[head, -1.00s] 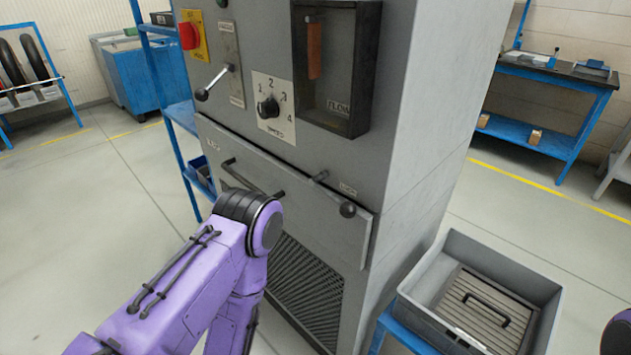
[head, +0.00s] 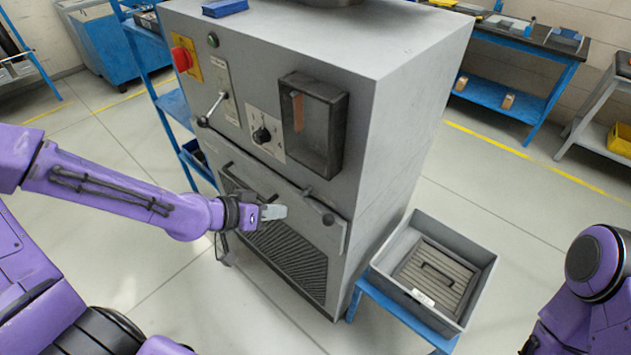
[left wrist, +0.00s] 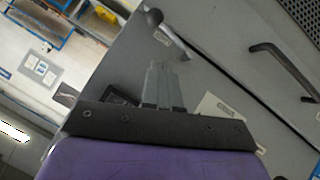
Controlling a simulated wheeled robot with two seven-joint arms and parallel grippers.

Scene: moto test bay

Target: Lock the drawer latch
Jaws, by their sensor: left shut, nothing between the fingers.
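The drawer handle (left wrist: 283,66) is a dark bar to the right there. My right gripper is out of view.
The cabinet (head: 400,120) carries a lever switch (head: 212,110), a dial (head: 262,135) and a dark window box (head: 315,125) above the drawer. A grey tray (head: 480,270) on a blue stand is at its right. A blue shelf (head: 172,105) stands at its left.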

